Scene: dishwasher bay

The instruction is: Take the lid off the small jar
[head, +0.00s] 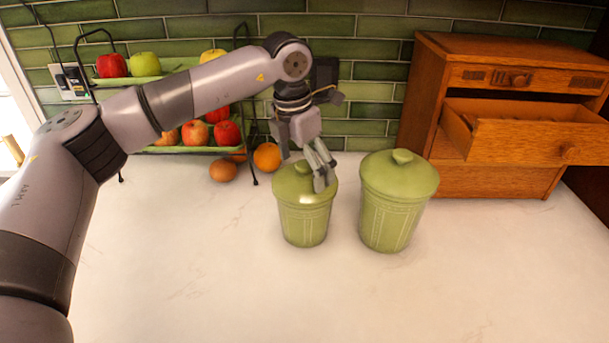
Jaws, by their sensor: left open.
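The small jar (304,221) is green, ribbed and upright on the white counter. Its green lid (294,186) sits on top, with a round knob near the middle. My left gripper (321,178) is open at the lid, with its fingers pointing down by the right side of the knob. The fingers cover part of the lid's right side, and I cannot tell whether they touch it. My right gripper is not in view.
A larger green lidded jar (388,214) stands close on the right. A wooden cabinet (467,75) with an open drawer (530,140) is at the back right. The front counter (330,295) is clear.

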